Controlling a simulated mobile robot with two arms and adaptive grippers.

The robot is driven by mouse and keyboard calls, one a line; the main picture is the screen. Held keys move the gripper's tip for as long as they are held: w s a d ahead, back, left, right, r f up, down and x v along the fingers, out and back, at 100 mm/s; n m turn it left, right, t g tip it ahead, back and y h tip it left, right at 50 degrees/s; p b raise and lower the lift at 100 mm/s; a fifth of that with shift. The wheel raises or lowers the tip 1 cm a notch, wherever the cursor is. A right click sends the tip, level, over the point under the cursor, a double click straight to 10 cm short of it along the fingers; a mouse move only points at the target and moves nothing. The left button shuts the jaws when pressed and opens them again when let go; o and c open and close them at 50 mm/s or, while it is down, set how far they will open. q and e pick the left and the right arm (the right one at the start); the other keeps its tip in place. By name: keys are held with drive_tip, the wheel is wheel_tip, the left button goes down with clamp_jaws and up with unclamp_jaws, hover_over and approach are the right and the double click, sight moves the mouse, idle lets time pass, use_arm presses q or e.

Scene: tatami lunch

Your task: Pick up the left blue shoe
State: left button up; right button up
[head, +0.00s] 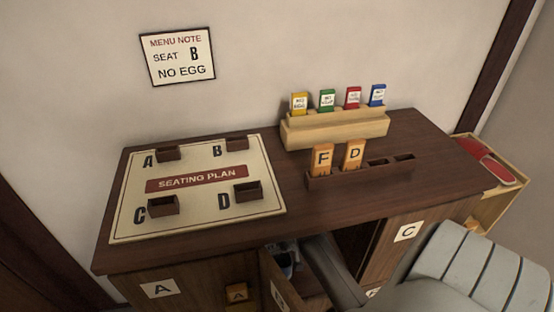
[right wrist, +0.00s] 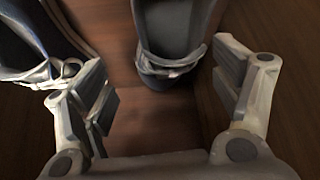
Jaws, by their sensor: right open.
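In the right wrist view two shoes stand side by side on a brown wooden floor. A dark blue-grey shoe (right wrist: 176,28) with a pale strap is at top centre, between and beyond the open fingers of my right gripper (right wrist: 165,85). A darker blue shoe (right wrist: 22,42) with a pale strap is at the upper left, partly cut off and behind the left finger. In the head view a small blue-grey piece of a shoe (head: 286,262) shows inside the open cabinet; the rest is hidden. My right gripper is inside the cabinet, mostly hidden there. My left gripper is not seen.
An open door marked B (head: 279,294) stands left of my right arm. The dark cabinet (head: 440,170) carries a seating plan (head: 195,222), a rack with F and D tags (head: 338,181) and a wooden holder with coloured cards (head: 335,131). A wooden box (head: 510,192) stands at right.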

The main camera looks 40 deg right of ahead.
drive_tip(key=shift+w+d, duration=0.1)
drive_tip(key=shift+w, duration=0.2)
drive_tip(key=shift+b+x, duration=0.55)
drive_tip(key=shift+x, duration=2.05)
drive_tip(key=shift+w+r, duration=0.1)
drive_tip(key=c, duration=1.3)
